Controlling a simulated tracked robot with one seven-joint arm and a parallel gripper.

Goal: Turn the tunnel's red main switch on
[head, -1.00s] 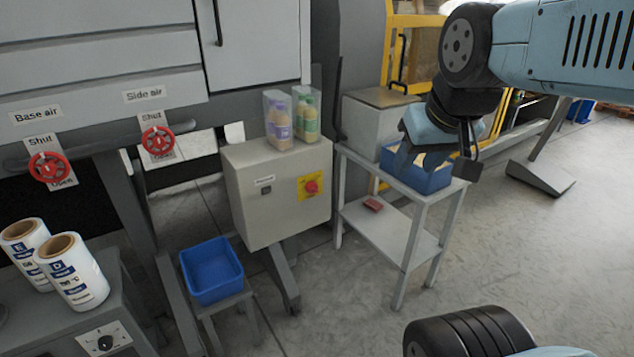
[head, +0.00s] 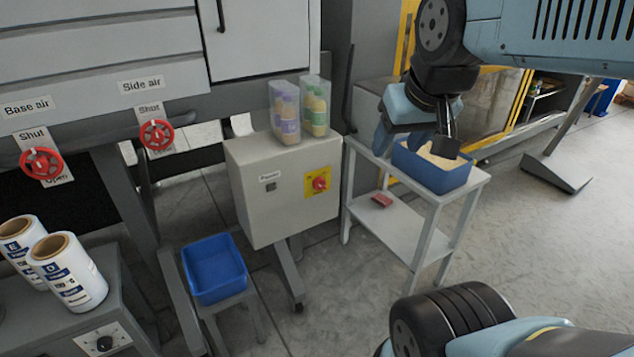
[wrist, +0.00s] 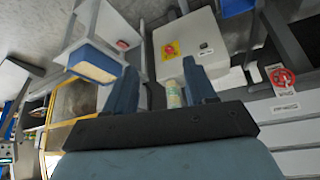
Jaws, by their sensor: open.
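The red main switch (head: 320,183) is a small red knob on a yellow plate, on the front of the grey power box (head: 265,215). In the wrist view the red switch (wrist: 170,49) shows upside down on the box, beyond the fingers. My gripper (head: 412,150) is open and empty, to the right of the box and above the small table with the blue bin. In the wrist view my gripper's two fingers (wrist: 163,88) stand apart with no thing held between them. The switch's exact turn position is too small to tell.
Wrapped bottles (head: 300,112) stand on the box. A blue bin with pale contents (head: 432,178) is on the grey side table (head: 400,240). An empty blue tray (head: 214,270) sits on a stool. Red valve wheels (head: 157,135) are at left.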

